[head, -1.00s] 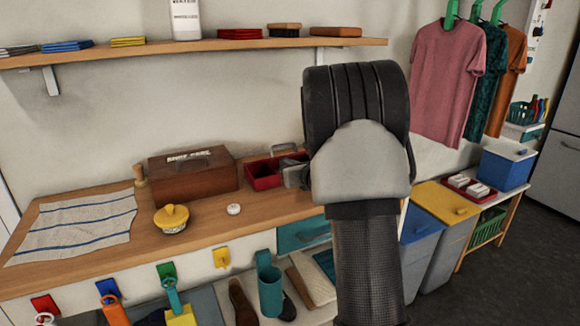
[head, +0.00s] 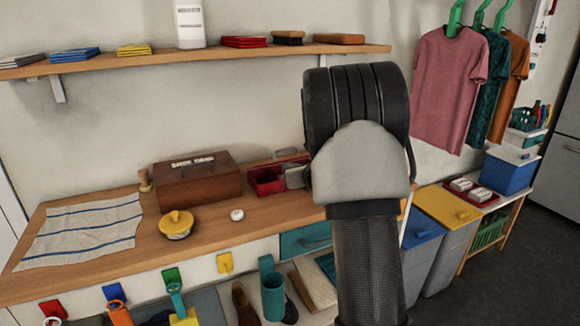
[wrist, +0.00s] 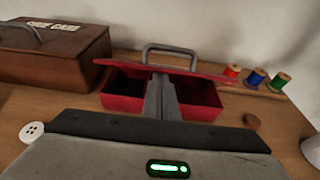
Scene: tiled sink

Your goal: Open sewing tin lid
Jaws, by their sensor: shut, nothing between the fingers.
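The red sewing tin (wrist: 202,98) stands on the wooden counter in the wrist view, with its dark inside showing. Its red lid (wrist: 215,76) with a grey handle (wrist: 170,50) shows as a thin tilted band above the opening and looks raised. The tin also shows in the head view (head: 266,181), partly hidden by my arm. My gripper (wrist: 162,82) is shut and empty, its fingers in front of the middle of the tin with the tips by the lid's lower edge. I cannot tell whether they touch it.
A brown wooden box (head: 197,181) stands left of the tin. A white button (wrist: 32,131), a yellow-lidded pot (head: 176,224) and a striped cloth (head: 82,230) lie on the counter (head: 215,240). Thread spools (wrist: 256,77) stand right of the tin. A shelf (head: 200,54) hangs above.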

